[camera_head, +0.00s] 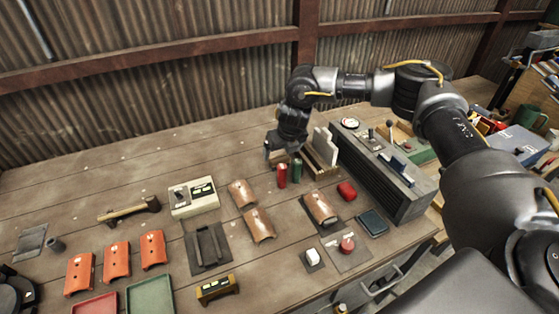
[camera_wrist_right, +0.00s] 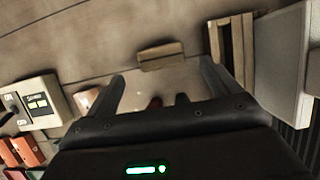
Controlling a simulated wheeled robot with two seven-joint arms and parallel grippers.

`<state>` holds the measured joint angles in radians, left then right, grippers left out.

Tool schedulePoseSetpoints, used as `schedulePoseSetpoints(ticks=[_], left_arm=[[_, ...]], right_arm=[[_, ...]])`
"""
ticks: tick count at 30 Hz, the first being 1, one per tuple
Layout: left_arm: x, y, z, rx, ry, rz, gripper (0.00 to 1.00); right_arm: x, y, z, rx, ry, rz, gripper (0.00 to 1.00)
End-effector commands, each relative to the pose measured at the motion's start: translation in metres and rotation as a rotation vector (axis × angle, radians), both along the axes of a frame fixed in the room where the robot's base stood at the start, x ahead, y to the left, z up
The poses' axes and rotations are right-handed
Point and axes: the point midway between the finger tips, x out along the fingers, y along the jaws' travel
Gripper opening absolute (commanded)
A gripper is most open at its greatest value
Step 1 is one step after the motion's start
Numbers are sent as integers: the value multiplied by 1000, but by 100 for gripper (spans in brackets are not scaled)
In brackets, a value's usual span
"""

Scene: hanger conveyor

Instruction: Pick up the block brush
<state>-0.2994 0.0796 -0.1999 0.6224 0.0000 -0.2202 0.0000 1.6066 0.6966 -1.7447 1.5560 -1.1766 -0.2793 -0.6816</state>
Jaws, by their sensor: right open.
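My right gripper (camera_head: 277,152) is above the back middle of the table, pointing down. In the right wrist view its two fingers (camera_wrist_right: 163,84) are apart, with nothing held between them. A small tan, wood-coloured block (camera_wrist_right: 162,56), which looks like the block brush, lies on the table just beyond the fingertips, roughly centred between them. It does not touch the fingers in this view. In the head view the block is hidden or too small to make out behind my gripper. My left gripper is not clearly in view.
A wooden slotted holder (camera_head: 320,155) with pale boards stands right of my gripper. Red and green cylinders (camera_head: 282,174) stand in front. A long grey machine (camera_head: 380,170) is further right. A white control box (camera_head: 194,197) is to the left. The back left table is clear.

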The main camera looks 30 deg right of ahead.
Motion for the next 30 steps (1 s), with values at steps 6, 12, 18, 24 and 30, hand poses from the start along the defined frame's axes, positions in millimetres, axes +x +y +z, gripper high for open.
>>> schedulePoseSetpoints(ticks=[6,12,18,24,30], left_arm=[[0,0,2,0,0,0,36],[-1,0,15,0,2,0,36],[-2,0,24,1,3,0,36],[-2,0,25,1,3,0,36],[-2,0,24,1,4,0,36]], right_arm=[[5,1,-10,-1,-1,3,89],[12,-1,-22,-2,2,1,89],[24,-3,-49,-2,2,1,89],[27,-3,-57,-2,0,3,89],[27,-3,-57,-1,-1,3,80]])
